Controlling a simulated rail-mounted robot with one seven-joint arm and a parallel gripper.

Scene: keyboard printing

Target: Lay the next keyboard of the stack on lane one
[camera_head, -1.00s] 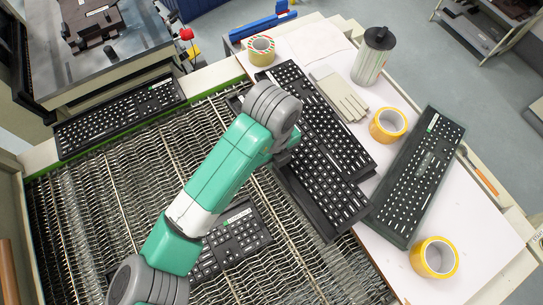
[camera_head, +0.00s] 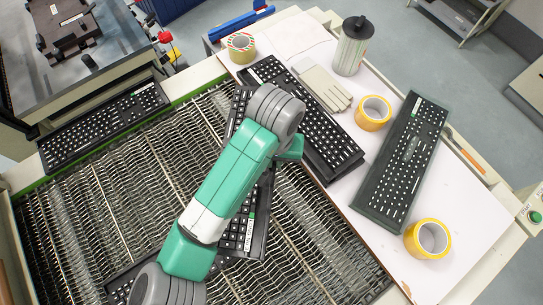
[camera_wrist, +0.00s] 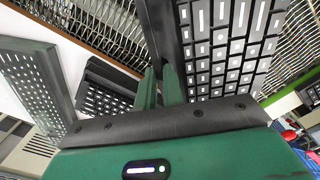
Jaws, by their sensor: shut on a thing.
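In the head view this keyboard (camera_head: 262,205) hangs over the mesh belt (camera_head: 310,235), running up and down the picture, largely hidden by my arm. My fingertips are hidden there. Another keyboard (camera_head: 118,288) lies lower on the belt, mostly covered by my arm and the held keyboard. The stack (camera_head: 330,140) is on the white table to the right, and also shows in the wrist view (camera_wrist: 105,90). I cannot tell which lane is one.
Another keyboard (camera_head: 103,125) lies along the belt's far-left edge.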

